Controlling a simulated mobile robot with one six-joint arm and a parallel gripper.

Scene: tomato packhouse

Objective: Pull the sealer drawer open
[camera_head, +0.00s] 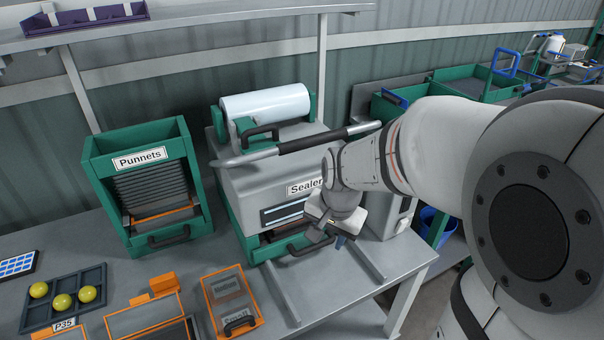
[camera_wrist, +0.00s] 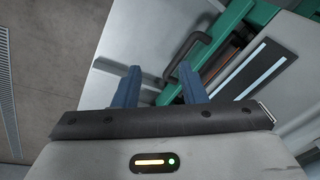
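The sealer (camera_head: 255,185) is a grey machine with green sides and a film roll on top, standing on the bench in the head view. Its drawer (camera_head: 268,252) is low at the front, with a green front and a dark bar handle (camera_head: 300,250). The drawer looks shut, with its front close to the body. In the wrist view the handle (camera_wrist: 190,50) lies beyond the fingertips, apart from them and slightly right of centre. My gripper (camera_wrist: 158,72) has its blue fingers spread, with nothing between them. In the head view my gripper (camera_head: 330,237) is beside the handle's right end and partly hides the sealer's front.
A green Punnets dispenser (camera_head: 150,190) stands left of the sealer. Orange-edged boxes (camera_head: 232,300) and a dark tray with yellow tomatoes (camera_head: 85,285) lie at the front left. Two rails (camera_head: 283,295) run across clear bench in front of the sealer. A long lever (camera_head: 300,142) crosses its top.

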